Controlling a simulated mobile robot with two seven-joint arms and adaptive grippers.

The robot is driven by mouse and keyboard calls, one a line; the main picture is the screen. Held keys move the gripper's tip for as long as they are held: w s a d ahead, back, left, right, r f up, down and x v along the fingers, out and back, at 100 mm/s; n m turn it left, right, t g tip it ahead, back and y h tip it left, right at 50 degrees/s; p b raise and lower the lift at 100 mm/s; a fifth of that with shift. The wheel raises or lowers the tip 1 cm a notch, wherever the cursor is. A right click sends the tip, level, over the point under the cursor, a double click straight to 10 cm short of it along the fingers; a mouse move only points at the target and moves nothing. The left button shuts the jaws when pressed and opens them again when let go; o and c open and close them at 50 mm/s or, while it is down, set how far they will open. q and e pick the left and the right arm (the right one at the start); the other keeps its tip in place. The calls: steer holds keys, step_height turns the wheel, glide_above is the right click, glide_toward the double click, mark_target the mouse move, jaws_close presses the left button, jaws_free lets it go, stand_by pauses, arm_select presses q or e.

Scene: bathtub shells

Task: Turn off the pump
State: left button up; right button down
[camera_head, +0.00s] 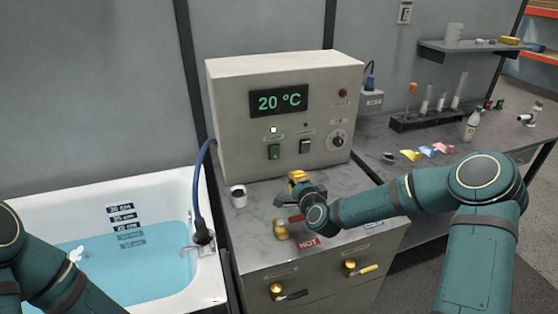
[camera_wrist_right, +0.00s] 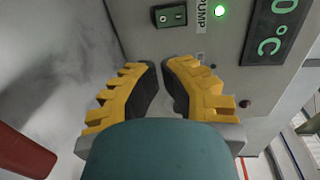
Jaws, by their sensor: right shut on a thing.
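The grey control box (camera_head: 240,110) stands on the counter, its display reading 20 °C. The pump switch (camera_head: 274,152) is a green rocker below a lit indicator (camera_head: 273,129). In the right wrist view the switch (camera_wrist_right: 170,15) lies just beyond my fingertips, beside the PUMP label (camera_wrist_right: 202,14) and the glowing green light (camera_wrist_right: 220,10). My right gripper (camera_head: 297,176) is in front of the box, below the switches and apart from the pump switch. Its yellow fingers (camera_wrist_right: 166,82) are drawn close together; what they hold cannot be made out. My left gripper is out of view.
A white cup (camera_head: 238,196) stands left of my right gripper. A brass tap (camera_head: 281,230) with a red handle is close below it. A second black switch (camera_head: 305,146) and a dial (camera_head: 338,141) are right of the pump switch. The water-filled tub (camera_head: 170,190) is at left.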

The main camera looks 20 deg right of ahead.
mark_target(278, 158)
steer(key=shift+w, duration=0.1)
steer(key=w, duration=0.4)
steer(key=w+f, duration=0.1)
steer(key=w, duration=0.4)
steer(key=w+f, duration=0.1)
steer(key=w, duration=0.3)
steer(key=shift+w+a, duration=0.25)
steer(key=shift+w, duration=0.15)
